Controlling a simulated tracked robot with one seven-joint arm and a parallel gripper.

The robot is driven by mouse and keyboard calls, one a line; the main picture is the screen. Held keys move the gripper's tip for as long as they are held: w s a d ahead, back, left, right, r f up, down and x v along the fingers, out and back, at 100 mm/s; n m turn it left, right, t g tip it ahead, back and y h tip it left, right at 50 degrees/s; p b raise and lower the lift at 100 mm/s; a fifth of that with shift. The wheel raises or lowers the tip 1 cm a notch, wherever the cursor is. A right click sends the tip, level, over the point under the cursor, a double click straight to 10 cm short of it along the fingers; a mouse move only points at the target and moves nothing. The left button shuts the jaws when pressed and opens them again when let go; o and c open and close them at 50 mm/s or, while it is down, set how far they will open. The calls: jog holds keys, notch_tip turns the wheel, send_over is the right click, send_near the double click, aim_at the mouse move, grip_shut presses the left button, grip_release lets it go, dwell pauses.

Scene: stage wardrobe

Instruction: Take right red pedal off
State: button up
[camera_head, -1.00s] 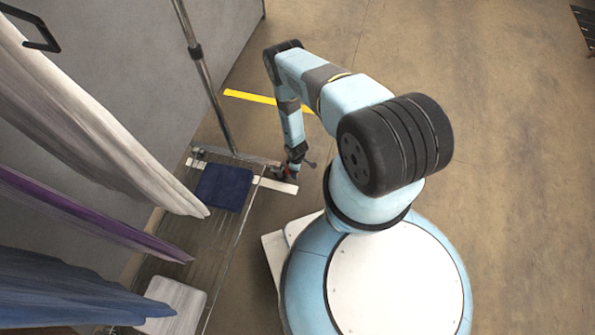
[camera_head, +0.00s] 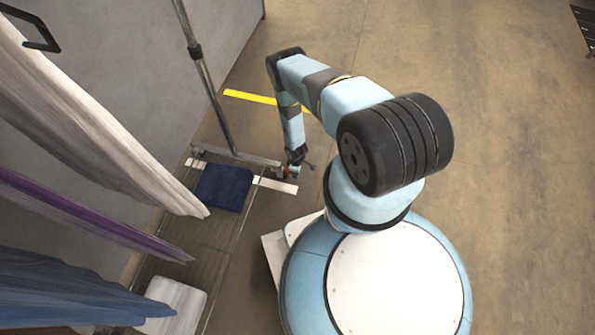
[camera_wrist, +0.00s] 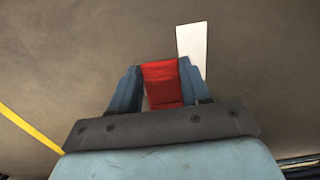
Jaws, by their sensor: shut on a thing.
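The red pedal (camera_wrist: 162,84) sits between the two blue fingers of my gripper (camera_wrist: 158,70) in the wrist view, and the gripper is shut on it. In the head view my gripper (camera_head: 287,172) is low, at the right end of the clothes rack's base, with a little red showing there. The fingers and wrist hide most of the pedal in that view. I cannot tell whether the pedal is still attached to the rack. A white flat strip (camera_wrist: 192,48) lies just beyond the right finger in the wrist view.
The rack's metal post (camera_head: 208,82) rises left of my gripper. A folded dark blue cloth (camera_head: 224,187) lies on the wire shelf. White, purple and blue garments hang at the left. A yellow floor line (camera_head: 250,97) runs behind my arm.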

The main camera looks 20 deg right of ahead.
jog(key=shift+s, duration=0.1)
jog(key=shift+c, duration=1.4)
jog(key=shift+d, duration=0.15)
jog(key=shift+a, duration=0.25)
jog(key=shift+a+r+g+h, duration=0.15)
jog(key=shift+a+g+h, duration=0.1)
jog(key=shift+g+h, duration=0.3)
jog(key=shift+w+a+r+g+h, duration=0.15)
jog(key=shift+w+a+g+h, duration=0.15)
jog(key=shift+g+h, duration=0.45)
jog(key=shift+w+a+r+g+h, duration=0.1)
jog(key=shift+w+g+h, duration=0.1)
jog(key=shift+h, duration=0.3)
jog(key=shift+w+a+r+g+h, duration=0.1)
jog(key=shift+g+h, duration=0.1)
jog(key=shift+h, duration=0.3)
jog(key=o, duration=1)
jog(key=shift+d, duration=0.1)
